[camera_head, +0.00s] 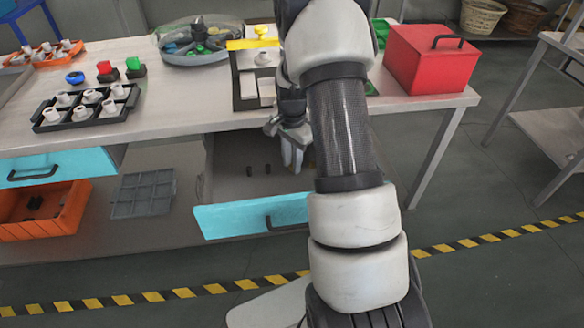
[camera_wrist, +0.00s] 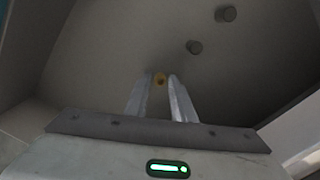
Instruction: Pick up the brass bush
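The brass bush (camera_wrist: 160,79) shows in the wrist view as a small brassy spot between the tips of my gripper (camera_wrist: 160,77), over the grey drawer floor. The two fingers stand apart, one on each side of the bush. I cannot tell whether they touch it or whether the bush rests on the floor. In the head view my gripper (camera_head: 292,158) points down into the open drawer (camera_head: 227,187), which has a blue front. The bush is not visible there.
Two dark pegs stand in the drawer, one (camera_wrist: 194,47) nearer the gripper and one (camera_wrist: 226,14) farther off. The drawer walls surround the gripper. Above is the bench (camera_head: 190,120), with a black rack (camera_head: 84,109), a small yellow-topped stand (camera_head: 253,75) and a red box (camera_head: 430,62).

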